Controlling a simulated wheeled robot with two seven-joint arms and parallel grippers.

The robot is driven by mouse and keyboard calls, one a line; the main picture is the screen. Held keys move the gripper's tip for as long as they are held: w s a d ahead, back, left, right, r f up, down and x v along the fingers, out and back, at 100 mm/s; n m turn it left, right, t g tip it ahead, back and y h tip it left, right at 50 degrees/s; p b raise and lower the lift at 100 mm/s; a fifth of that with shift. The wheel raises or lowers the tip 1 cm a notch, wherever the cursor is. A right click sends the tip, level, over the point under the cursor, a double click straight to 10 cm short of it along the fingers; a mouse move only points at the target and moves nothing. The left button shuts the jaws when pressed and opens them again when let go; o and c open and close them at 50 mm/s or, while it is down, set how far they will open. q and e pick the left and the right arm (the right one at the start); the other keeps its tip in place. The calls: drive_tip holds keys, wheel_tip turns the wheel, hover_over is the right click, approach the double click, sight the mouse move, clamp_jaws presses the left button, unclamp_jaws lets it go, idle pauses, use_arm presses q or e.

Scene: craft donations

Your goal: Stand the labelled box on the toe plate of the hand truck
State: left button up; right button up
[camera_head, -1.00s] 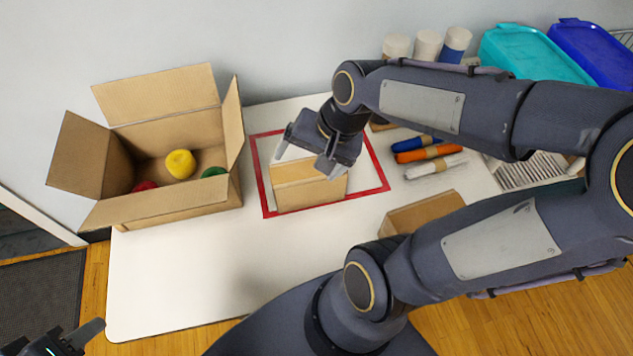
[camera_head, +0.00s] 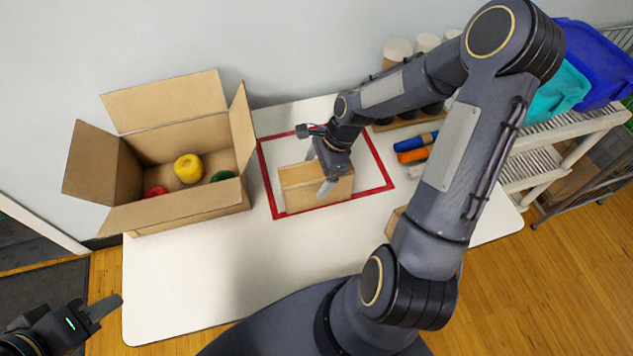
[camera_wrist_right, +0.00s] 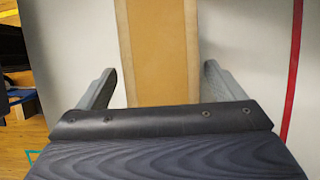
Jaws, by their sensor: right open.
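A small cardboard box (camera_head: 300,190) with a paler tape strip stands inside the red square outline on the white table; no label shows on it. My right gripper (camera_head: 319,168) is above this box, with its fingers apart on either side. In the right wrist view the box (camera_wrist_right: 157,50) lies between the open fingers (camera_wrist_right: 160,88), with gaps on both sides. My left gripper (camera_head: 98,308) is low at the left, off the table edge; its finger spacing is unclear. I cannot make out the hand truck or its toe plate.
A large open carton (camera_head: 190,222) with yellow, red and green items stands at the left of the table (camera_head: 210,280). Another cardboard box (camera_head: 396,218) is mostly behind my right arm. Rolls (camera_head: 415,142), teal (camera_head: 558,92) and blue (camera_head: 590,60) bins are at right.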

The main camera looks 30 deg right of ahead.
drive_tip(key=shift+x, duration=1.45)
drive_tip(key=shift+w+d, duration=0.1)
drive_tip(key=c, duration=1.4)
